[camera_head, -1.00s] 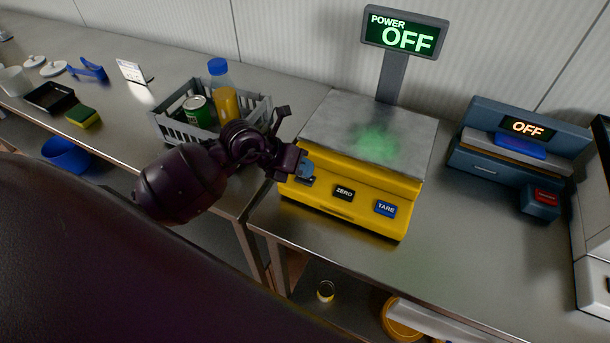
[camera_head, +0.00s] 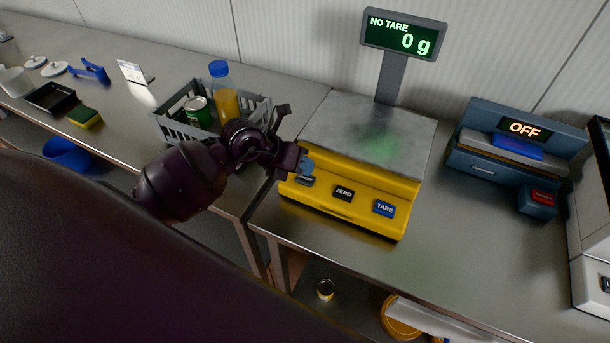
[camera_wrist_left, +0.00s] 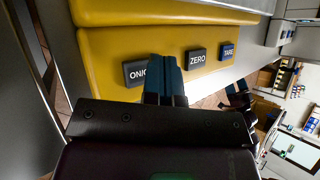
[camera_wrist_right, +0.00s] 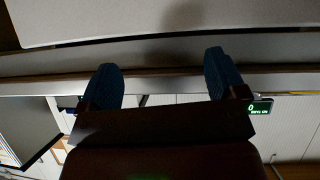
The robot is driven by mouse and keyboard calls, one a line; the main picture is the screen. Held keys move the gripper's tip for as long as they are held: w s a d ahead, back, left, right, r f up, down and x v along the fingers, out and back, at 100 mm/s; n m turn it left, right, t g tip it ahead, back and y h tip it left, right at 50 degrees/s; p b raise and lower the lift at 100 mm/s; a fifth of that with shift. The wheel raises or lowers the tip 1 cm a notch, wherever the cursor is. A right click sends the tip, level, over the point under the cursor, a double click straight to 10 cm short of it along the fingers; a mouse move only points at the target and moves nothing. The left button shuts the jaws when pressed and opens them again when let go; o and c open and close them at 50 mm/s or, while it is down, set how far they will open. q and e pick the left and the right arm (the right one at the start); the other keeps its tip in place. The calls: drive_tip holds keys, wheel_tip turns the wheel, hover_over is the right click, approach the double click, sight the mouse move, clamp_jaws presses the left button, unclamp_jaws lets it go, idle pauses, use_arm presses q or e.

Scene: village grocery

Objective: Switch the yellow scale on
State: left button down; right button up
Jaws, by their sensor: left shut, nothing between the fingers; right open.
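The yellow scale (camera_head: 330,203) stands on the steel counter with a bare metal plate (camera_head: 370,140). Its display (camera_head: 404,34) is lit and reads "NO TARE" and "0 g". Along its front are a dark on/off button (camera_wrist_left: 136,73), partly covered by my fingers, a ZERO button (camera_head: 344,193) and a TARE button (camera_head: 384,208). My left gripper (camera_head: 306,166) is shut and empty, its blue fingertips at the on/off button; I cannot tell whether they touch it. In the right wrist view my right gripper (camera_wrist_right: 163,80) is open, with nothing between its fingers.
A blue-grey device (camera_head: 485,165) reading "OFF" stands to the right. A sponge (camera_head: 84,116) and black tray (camera_head: 50,97) lie further left. The counter right of the scale is partly clear.

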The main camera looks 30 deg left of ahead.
sight(303, 177)
use_arm(q)
drive_tip(key=shift+r+p, duration=0.35)
drive_tip(key=shift+r, duration=0.05)
wheel_tip(303, 177, up, 2)
drive_tip(key=shift+r+p, duration=0.1)
drive_tip(key=shift+p, duration=0.85)
wheel_tip(303, 177, up, 3)
drive_tip(key=p, duration=0.3)
drive_tip(key=shift+r, duration=0.1)
